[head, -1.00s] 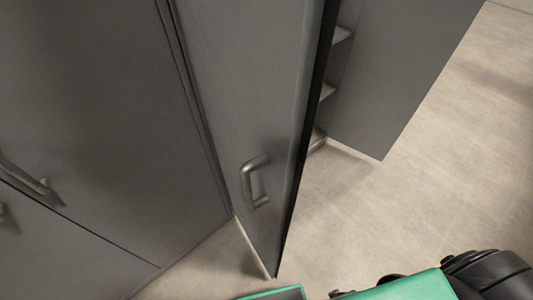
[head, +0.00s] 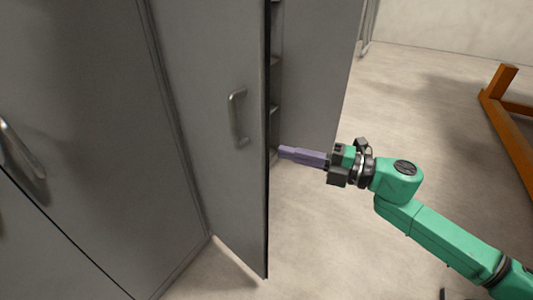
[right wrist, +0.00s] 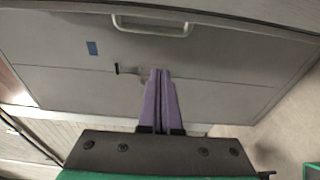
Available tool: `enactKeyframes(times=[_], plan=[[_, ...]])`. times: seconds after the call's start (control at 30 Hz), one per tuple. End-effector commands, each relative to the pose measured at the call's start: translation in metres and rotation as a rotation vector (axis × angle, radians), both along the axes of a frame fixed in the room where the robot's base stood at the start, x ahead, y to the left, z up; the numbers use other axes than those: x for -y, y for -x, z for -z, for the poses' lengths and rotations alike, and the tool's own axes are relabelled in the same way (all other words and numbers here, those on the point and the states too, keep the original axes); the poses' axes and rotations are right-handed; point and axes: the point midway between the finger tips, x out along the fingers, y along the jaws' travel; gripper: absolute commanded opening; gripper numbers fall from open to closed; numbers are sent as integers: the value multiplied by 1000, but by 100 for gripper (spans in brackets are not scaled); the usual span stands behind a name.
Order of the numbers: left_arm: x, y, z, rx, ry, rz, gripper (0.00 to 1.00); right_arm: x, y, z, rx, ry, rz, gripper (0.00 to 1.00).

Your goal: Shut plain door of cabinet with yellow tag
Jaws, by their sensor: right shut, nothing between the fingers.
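A plain grey cabinet door (head: 225,175) with a bar handle (head: 237,118) stands swung open in the head view. Shelves (head: 274,108) show in the gap behind its free edge. No yellow tag shows in these frames. My right gripper (head: 282,152) is shut and empty, its purple fingers pointing left, just right of the door's free edge in the picture. I cannot tell whether they touch the door. My left gripper is out of view.
Another grey panel (head: 322,75) stands right of the shelves. Grey cabinet fronts (head: 85,130) with a handle (head: 18,150) fill the left. An orange frame (head: 510,125) stands at the far right. The pale floor (head: 420,110) between is clear.

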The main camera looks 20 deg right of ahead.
Motion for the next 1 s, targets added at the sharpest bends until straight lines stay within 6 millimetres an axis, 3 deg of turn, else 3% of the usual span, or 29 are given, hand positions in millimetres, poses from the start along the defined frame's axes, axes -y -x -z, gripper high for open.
enactKeyframes(times=[0.2,0.5,0.7,0.8,1.0], plan=[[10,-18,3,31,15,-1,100,-22,-22,-2,5,-2,3,0],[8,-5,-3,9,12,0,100,-48,-48,-4,2,-2,9,0],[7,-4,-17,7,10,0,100,-69,-67,-6,1,-4,8,0],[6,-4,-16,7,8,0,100,-48,-76,0,-4,-1,14,0],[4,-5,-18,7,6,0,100,-33,-84,0,-4,-3,10,0]])
